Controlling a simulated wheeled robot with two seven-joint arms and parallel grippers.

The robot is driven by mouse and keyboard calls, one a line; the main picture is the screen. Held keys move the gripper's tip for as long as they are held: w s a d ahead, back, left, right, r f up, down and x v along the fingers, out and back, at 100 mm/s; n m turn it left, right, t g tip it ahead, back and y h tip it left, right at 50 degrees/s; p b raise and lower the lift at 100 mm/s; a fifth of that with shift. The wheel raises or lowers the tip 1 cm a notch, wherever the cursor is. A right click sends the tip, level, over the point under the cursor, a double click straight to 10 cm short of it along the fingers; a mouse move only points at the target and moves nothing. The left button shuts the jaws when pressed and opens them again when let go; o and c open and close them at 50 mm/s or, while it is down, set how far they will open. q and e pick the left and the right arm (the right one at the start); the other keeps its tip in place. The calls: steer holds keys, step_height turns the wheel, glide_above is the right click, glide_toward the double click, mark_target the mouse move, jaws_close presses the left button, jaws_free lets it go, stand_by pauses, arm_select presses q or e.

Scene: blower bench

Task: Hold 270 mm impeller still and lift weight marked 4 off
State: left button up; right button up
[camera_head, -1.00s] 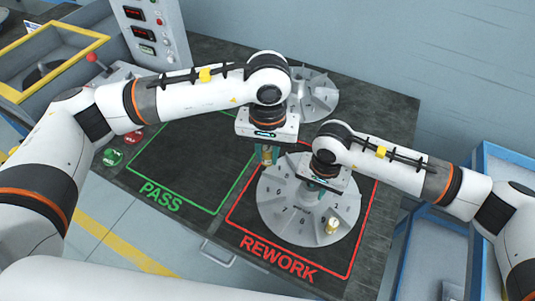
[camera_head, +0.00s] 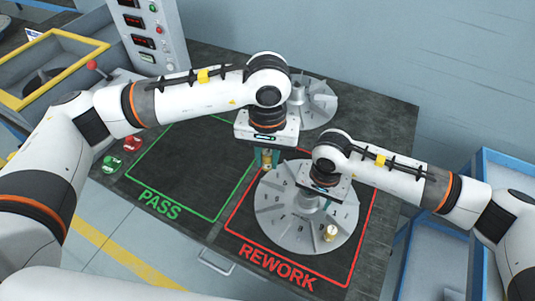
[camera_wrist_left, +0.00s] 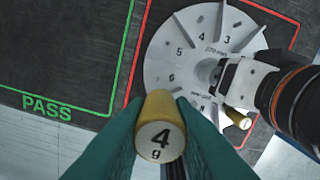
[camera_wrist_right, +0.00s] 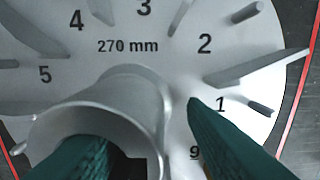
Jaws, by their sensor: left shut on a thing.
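The 270 mm impeller (camera_head: 275,230) is a pale grey bladed disc with numbered sectors, lying in the REWORK square. Its hub (camera_wrist_right: 115,90) shows in the right wrist view. My right gripper (camera_head: 322,188) is at the hub, with one finger inside the bore and the other outside the wall. Its fingers look apart. My left gripper (camera_head: 266,158) is shut on the brass weight marked 4 (camera_wrist_left: 160,130), held upright near the impeller's far left edge. The head view mostly hides this weight, and its height over the bench is hard to tell.
Another brass weight (camera_head: 330,233) stands on the impeller's near right part. A second impeller (camera_head: 318,100) lies at the back. The PASS square (camera_head: 185,160) is empty. Red and green buttons (camera_head: 112,163) are at the left edge. A blue-framed bin (camera_head: 440,245) stands right of the bench.

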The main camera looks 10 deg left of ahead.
steer(key=shift+w+a+r, duration=0.1)
steer(key=shift+a+r, duration=0.05)
stand_by(0.3)
steer(key=shift+r, duration=0.2)
step_height(320, 180, up, 11)
steer(key=shift+r, duration=0.25)
